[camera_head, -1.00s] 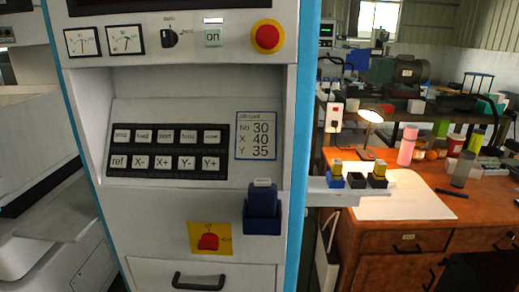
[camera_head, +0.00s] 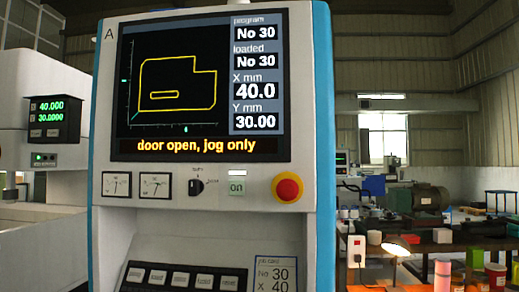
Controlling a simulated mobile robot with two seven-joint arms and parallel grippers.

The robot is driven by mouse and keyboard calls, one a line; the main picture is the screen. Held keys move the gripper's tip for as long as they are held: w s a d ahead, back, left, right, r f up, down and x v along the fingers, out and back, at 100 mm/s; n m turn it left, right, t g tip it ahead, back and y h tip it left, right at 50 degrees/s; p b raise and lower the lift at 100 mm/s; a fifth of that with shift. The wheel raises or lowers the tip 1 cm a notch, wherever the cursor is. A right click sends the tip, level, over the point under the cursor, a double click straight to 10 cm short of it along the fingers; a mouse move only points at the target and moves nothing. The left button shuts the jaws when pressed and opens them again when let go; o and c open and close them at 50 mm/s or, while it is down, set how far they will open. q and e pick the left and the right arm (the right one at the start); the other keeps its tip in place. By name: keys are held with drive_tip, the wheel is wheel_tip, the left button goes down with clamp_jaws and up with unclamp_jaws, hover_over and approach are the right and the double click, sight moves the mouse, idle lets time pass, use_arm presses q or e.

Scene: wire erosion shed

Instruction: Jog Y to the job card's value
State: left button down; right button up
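The machine's screen (camera_head: 200,88) reads program No 30, loaded No 30, X 40.0 mm and Y 30.00 mm, with the line "door open, jog only". It shows a yellow outline. The job card (camera_head: 275,274) is cut off at the bottom; its No 30 and X 40 show, and its Y line is out of view. The upper row of the black keypad (camera_head: 184,278) shows at the bottom edge; the jog keys are out of view. Neither of my grippers is in view.
A readout (camera_head: 54,119) at the left shows 40.000 and 30.0000. The red emergency button (camera_head: 287,188), green "on" button (camera_head: 237,188), rotary switch (camera_head: 196,187) and two dials sit below the screen. A lit lamp (camera_head: 396,248) stands on the bench at right.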

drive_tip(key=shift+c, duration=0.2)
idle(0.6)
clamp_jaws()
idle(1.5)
